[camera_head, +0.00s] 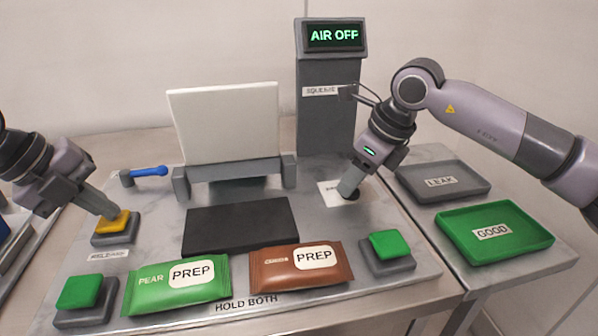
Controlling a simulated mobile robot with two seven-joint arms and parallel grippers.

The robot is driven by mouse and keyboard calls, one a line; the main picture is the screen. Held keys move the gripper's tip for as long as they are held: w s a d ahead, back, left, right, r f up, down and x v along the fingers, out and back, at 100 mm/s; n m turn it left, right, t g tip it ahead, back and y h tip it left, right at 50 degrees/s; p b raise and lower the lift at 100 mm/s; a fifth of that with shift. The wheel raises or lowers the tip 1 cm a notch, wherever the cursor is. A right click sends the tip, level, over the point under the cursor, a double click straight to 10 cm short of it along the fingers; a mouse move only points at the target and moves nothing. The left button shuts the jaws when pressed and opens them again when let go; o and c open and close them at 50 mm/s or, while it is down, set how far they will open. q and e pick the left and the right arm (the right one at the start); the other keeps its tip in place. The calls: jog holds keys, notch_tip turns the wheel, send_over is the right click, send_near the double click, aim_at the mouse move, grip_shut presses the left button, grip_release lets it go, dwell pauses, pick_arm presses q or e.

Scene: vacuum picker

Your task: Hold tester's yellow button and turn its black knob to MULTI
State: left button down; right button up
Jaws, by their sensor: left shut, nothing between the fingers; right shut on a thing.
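The yellow button (119,229) sits on a grey block at the left of the board. My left gripper (117,215) is shut, with its fingertips on or just over the top of that button. The black knob (350,197) is at the right of the board, on a white label plate (329,191). My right gripper (349,191) is shut on the knob from above and hides much of it. The label print is partly covered and too small to read, so the knob's setting cannot be told. Contact at the yellow button cannot be told for certain.
A grey pillar (328,110) shows "AIR OFF" on its screen. Green (177,284) and brown (297,268) PREP packs lie at the front, between two green buttons (80,292) (385,245). A GOOD tray (529,253) and LEAK tray (477,186) stand right. A blue-handled lever (149,171) is at back left.

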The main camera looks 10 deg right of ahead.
pick_arm(q)
jog(key=shift+a+f, duration=0.1)
jog(key=shift+f, duration=0.35)
pick_arm(e)
jog(key=shift+s, duration=0.1)
pick_arm(q)
jog(key=shift+s, duration=0.1)
pick_arm(e)
jog(key=o, duration=1.1)
jog(key=shift+c, duration=0.2)
jog(key=v, duration=1.2)
jog(key=shift+r, duration=0.1)
pick_arm(q)
notch_tip(320, 180, up, 8)
jog(key=p, duration=0.6)
jog(key=shift+p, duration=0.35)
pick_arm(e)
notch_tip(320, 180, up, 6)
jog(key=shift+r, duration=0.25)
